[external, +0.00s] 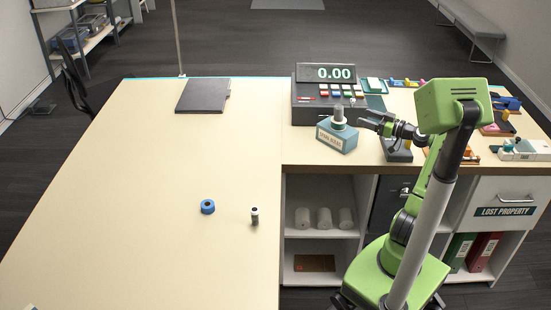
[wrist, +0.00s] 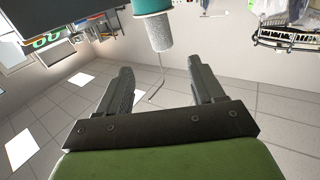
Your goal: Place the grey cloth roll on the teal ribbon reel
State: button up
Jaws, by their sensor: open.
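In the wrist view, which looks upside down, the grey cloth roll (wrist: 159,35) is a speckled cylinder standing end-on against the wider teal ribbon reel (wrist: 152,5), with a pale rim between them. My gripper (external: 368,123) is just right of the roll. In the wrist view its two fingers (wrist: 160,80) are spread wide with nothing between them, and the roll lies beyond the fingertips, apart from them.
A cash register (external: 325,95) stands just behind the roll. A dark block (external: 397,150) and several small items crowd the counter to the right. A blue ring (external: 208,207) and a small dark-and-white cylinder (external: 254,216) lie on the left counter, which is mostly clear.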

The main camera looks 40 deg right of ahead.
jog(key=w+a+f+n+g+y, duration=0.1)
jog(key=a+g, duration=0.2)
jog(key=a, duration=0.5)
jog(key=w+a+f+n+g+y, duration=0.1)
jog(key=w+a+g, duration=0.15)
jog(key=a, duration=0.45)
jog(key=s+a+g+h, duration=0.2)
jog(key=s+a+g, duration=0.35)
jog(key=a, duration=0.45)
jog(key=s+a+m+h, duration=0.1)
jog(key=s+m+h, duration=0.1)
jog(key=s, duration=0.7)
jog(key=s+a+m+g+h, duration=0.1)
jog(key=s+m+h, duration=0.1)
jog(key=s, duration=0.8)
jog(key=shift+a+m, duration=0.3)
jog(key=shift+a, duration=0.05)
